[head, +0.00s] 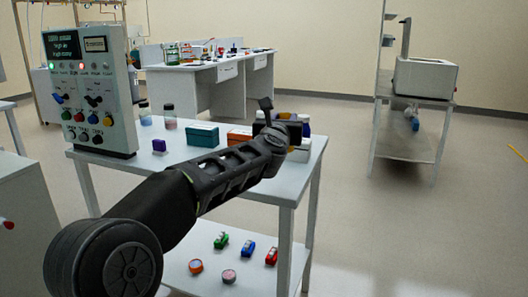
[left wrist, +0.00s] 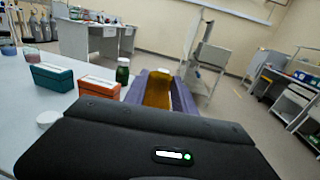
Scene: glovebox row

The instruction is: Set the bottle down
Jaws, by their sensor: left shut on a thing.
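An amber bottle (left wrist: 158,92) with a pale cap stands out between the two fingers of my left gripper (left wrist: 160,88) in the left wrist view. The fingers are shut on its sides. In the head view my left gripper (head: 284,128) is over the right end of the white table (head: 240,184), and its own parts hide most of the bottle. The bottle's base is hidden, so I cannot tell whether it touches the tabletop. My right gripper is in neither view.
A teal box (head: 202,135) and an orange box (head: 239,135) stand left of the gripper. A dark green bottle (left wrist: 122,70) stands close to the held bottle. A control panel (head: 90,90) stands at the table's left end. Small items lie on the lower shelf (head: 205,258).

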